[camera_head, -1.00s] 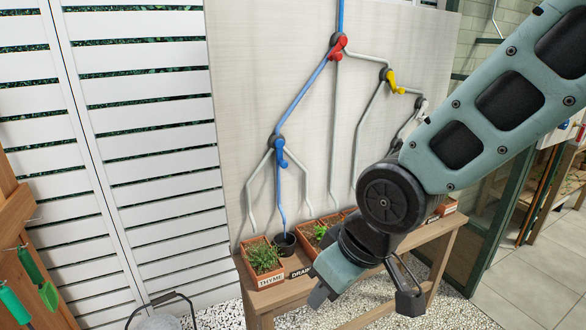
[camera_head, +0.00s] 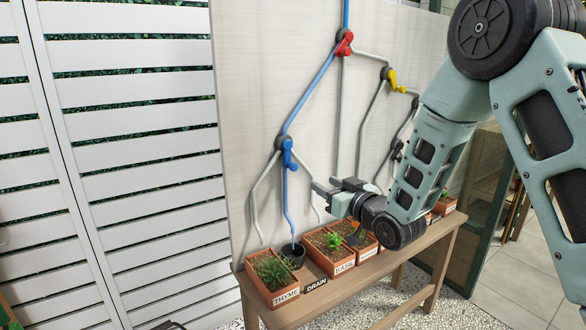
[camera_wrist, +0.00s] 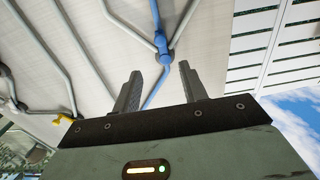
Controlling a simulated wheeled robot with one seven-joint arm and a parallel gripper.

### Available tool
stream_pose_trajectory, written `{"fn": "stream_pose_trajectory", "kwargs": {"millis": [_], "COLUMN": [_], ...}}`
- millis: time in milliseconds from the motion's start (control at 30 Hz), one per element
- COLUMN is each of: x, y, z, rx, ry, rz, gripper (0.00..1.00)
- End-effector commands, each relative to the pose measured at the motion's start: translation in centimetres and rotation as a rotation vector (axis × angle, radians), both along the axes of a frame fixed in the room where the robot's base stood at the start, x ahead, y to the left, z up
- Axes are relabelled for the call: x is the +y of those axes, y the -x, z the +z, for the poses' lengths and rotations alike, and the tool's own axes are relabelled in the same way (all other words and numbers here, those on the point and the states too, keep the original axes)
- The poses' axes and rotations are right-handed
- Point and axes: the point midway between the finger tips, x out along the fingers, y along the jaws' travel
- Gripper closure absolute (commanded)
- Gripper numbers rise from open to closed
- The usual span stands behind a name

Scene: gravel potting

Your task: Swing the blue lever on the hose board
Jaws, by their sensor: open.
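The blue lever (camera_head: 289,155) sits on a dark round joint on the hose board (camera_head: 240,100); it hangs down along the blue pipe. In the wrist view the blue lever (camera_wrist: 161,44) shows beyond my open fingers, a little above the gap between them. My gripper (camera_head: 322,188) is open and empty in front of the board, right of and a little below the blue lever, and apart from it. It also shows in the wrist view (camera_wrist: 160,85). A red lever (camera_head: 344,45) and a yellow lever (camera_head: 396,86) sit higher on the board.
Below the board a wooden bench (camera_head: 340,290) bears a thyme planter (camera_head: 275,275), a black drain pot (camera_head: 293,254), a basil planter (camera_head: 330,248) and other planters. White slatted panels (camera_head: 130,150) stand at left. The space before the blue lever is clear.

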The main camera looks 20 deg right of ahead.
Motion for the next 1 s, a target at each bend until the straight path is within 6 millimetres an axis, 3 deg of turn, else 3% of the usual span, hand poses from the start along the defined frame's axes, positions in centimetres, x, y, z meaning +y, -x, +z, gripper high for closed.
{"fn": "stream_pose_trajectory", "kwargs": {"millis": [600,800,1000], "x": [4.0,4.8,5.0], "y": [-11.8,-14.2,-15.0], "z": [0.1,0.1,0.0], "rx": [0.001,0.002,0.002], "ry": [-0.001,0.000,0.000], "rz": [0.002,0.001,0.001], "gripper": [0.57,0.57,0.57]}}
